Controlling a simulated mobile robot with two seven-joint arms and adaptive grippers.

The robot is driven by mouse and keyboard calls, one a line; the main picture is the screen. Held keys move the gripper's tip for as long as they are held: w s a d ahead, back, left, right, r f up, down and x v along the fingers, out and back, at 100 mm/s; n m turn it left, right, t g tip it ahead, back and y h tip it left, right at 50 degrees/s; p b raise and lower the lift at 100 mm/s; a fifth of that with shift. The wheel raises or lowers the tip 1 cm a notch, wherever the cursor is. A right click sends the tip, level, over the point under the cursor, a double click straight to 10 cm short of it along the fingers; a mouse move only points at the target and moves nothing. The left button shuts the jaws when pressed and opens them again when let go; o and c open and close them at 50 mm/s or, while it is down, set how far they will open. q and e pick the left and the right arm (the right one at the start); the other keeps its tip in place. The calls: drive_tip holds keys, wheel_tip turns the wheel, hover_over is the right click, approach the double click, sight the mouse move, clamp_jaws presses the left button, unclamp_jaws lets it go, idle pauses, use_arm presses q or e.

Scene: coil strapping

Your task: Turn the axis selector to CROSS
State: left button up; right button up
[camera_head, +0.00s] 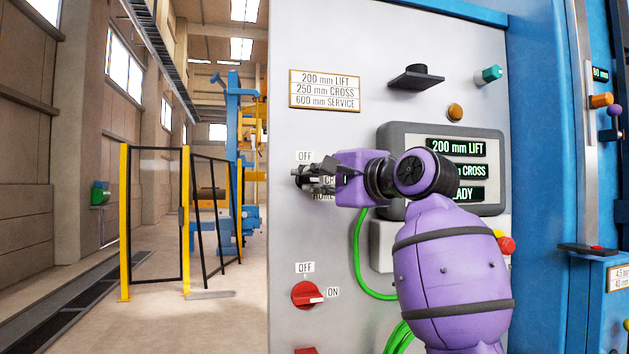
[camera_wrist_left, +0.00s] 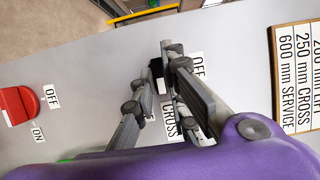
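The axis selector is a small dark knob (camera_wrist_left: 156,70) on the grey panel, with OFF and CROSS labels beside it in the left wrist view. In the head view it is mostly hidden behind my gripper, below an OFF label, with CROSS and HOME labels partly covered. My left gripper (camera_head: 313,178) is at the selector. In the left wrist view its fingers (camera_wrist_left: 157,78) are drawn close together on either side of the knob and appear closed on it. The knob's exact pointing is hidden. My right gripper is in neither view.
A red OFF/ON switch (camera_head: 307,294) sits below the selector. A display (camera_head: 456,147) shows 200 mm LIFT, with the CROSS line partly covered by my arm. A black shelf-like part (camera_head: 416,80) and a teal knob (camera_head: 488,75) stick out above. A green cable (camera_head: 362,262) hangs below my wrist.

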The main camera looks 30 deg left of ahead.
use_arm(q)
drive_tip(key=o, duration=0.3)
drive_tip(key=v, duration=1.2)
